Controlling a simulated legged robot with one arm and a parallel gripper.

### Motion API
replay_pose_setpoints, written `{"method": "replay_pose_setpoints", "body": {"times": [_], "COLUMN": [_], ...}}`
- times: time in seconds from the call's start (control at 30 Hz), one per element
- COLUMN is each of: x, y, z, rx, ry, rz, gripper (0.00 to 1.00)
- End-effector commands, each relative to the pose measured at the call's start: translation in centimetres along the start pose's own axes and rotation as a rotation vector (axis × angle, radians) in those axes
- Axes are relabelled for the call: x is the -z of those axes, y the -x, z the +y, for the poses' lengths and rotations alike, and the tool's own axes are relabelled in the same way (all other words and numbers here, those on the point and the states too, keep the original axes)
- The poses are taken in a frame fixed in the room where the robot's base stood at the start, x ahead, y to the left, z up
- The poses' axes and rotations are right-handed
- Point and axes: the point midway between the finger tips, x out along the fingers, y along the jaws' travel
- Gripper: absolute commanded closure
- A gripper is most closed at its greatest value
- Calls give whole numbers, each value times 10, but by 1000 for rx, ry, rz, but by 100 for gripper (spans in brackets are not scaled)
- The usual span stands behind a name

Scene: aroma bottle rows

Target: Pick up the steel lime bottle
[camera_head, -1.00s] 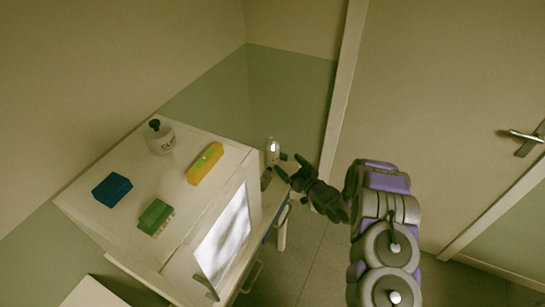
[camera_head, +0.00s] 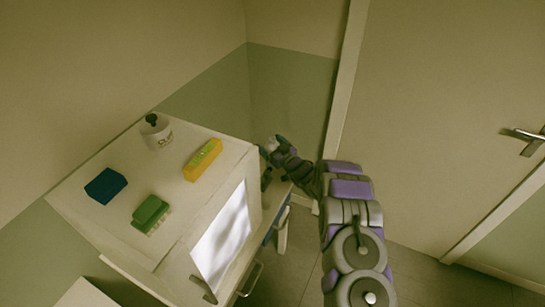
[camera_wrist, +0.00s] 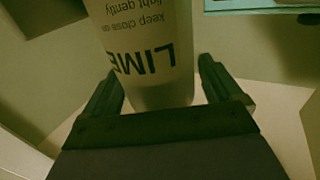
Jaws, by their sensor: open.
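The lime bottle (camera_wrist: 150,45) is a pale, steel-coloured cylinder with dark lettering that reads LIME upside down in the wrist view. It stands between the two fingers of my gripper (camera_wrist: 163,90), which are open on either side of it. A gap shows on the right between finger and bottle; the left finger is close to its side. In the head view my gripper (camera_head: 275,150) is at the bottle (camera_head: 271,144), of which only a small upper part shows. The rest is hidden behind the gripper and arm.
A white box-like cabinet (camera_head: 115,225) stands left of the bottle. On its top are a white bottle with a dark cap (camera_head: 157,134), a yellow sponge-like block (camera_head: 203,159), a blue block (camera_head: 106,186) and a green brush (camera_head: 150,213). A door (camera_head: 450,120) is at right.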

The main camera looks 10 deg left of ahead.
Motion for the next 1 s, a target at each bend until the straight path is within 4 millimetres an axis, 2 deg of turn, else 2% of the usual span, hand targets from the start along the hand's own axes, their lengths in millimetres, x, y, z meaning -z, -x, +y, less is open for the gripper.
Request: {"method": "replay_pose_setpoints", "body": {"times": [0.33, 1.0], "x": [0, 0], "y": [-5, -6], "z": [0, 0], "rx": [0, 0], "ry": [-2, -2], "rz": [0, 0], "gripper": [8, 72]}}
